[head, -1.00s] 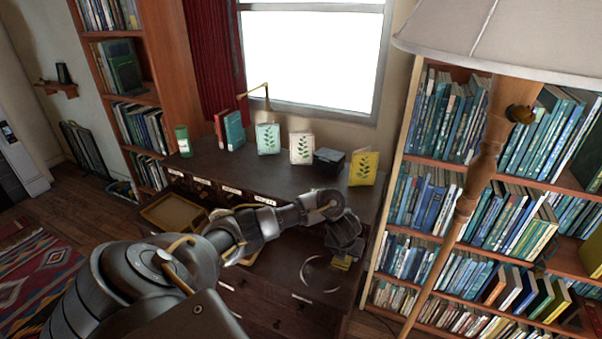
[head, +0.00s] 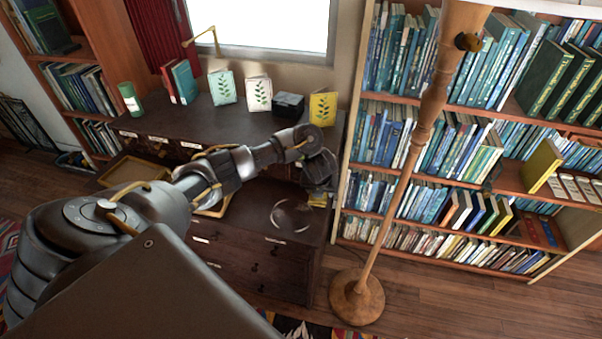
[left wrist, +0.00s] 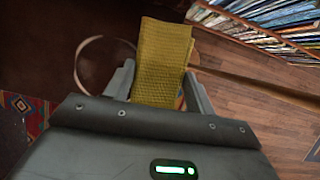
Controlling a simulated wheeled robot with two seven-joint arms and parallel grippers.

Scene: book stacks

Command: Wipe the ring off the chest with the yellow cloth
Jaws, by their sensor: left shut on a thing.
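The dark wooden chest (head: 262,240) stands below the window. A pale, broken ring mark (head: 291,215) shows on its lower front top surface; it also shows in the left wrist view (left wrist: 82,62), left of the cloth. My left gripper (head: 319,190) is at the right end of the chest, to the right of and beyond the ring. In the left wrist view my left gripper (left wrist: 158,90) is shut on the yellow cloth (left wrist: 162,50), which sticks out between the fingers. Only a bit of the cloth (head: 318,200) shows in the head view. My right gripper is not in view.
On the chest's upper level stand a green can (head: 129,98), books, leaf-patterned cards, a dark box (head: 288,104) and a yellow card (head: 323,107). A floor lamp (head: 400,190) stands close to the chest's right end, before a full bookcase (head: 480,165).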

